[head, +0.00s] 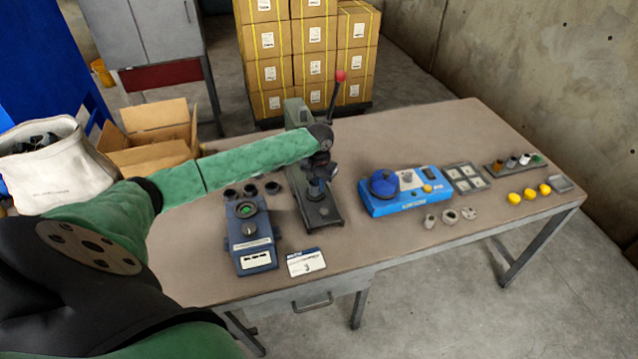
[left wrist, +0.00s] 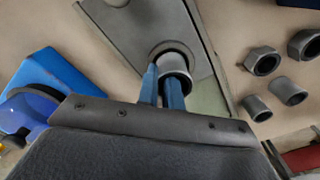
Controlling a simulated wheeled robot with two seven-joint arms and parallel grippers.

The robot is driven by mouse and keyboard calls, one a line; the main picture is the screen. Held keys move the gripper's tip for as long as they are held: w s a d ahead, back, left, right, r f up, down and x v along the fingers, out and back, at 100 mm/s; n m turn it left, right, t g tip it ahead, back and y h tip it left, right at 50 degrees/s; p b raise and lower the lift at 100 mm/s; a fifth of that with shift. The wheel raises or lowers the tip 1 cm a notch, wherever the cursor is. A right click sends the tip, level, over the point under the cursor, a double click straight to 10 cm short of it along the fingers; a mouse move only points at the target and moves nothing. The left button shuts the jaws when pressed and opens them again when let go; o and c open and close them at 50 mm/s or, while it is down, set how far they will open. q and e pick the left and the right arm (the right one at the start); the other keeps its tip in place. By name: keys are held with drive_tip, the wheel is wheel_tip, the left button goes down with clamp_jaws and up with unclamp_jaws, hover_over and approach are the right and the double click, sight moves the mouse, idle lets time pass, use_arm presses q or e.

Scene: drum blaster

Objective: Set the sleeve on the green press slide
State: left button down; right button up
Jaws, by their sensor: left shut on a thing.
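The sleeve (left wrist: 177,63), a grey ring-like tube, shows at the fingertips of my left gripper (left wrist: 163,80) in the left wrist view. The two blue fingers are shut on it. It stands over a dark round seat on the grey base plate of the press (left wrist: 140,32); I cannot tell whether it touches the seat. In the head view the press (head: 297,112) has a grey-green body and a red-knobbed lever. The sleeve is too small to make out there. My right gripper is out of view.
A blue tester box (head: 250,240) with dark fittings behind it stands left of the press. A white card (head: 305,262) lies in front. A bright blue device (head: 402,190), metal parts and yellow caps are to the right. The front right tabletop is partly clear.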

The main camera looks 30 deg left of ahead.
use_arm(q)
drive_tip(key=shift+f, duration=0.55)
idle(0.6)
drive_tip(key=c, duration=1.8)
unclamp_jaws()
drive_tip(key=shift+c, duration=0.2)
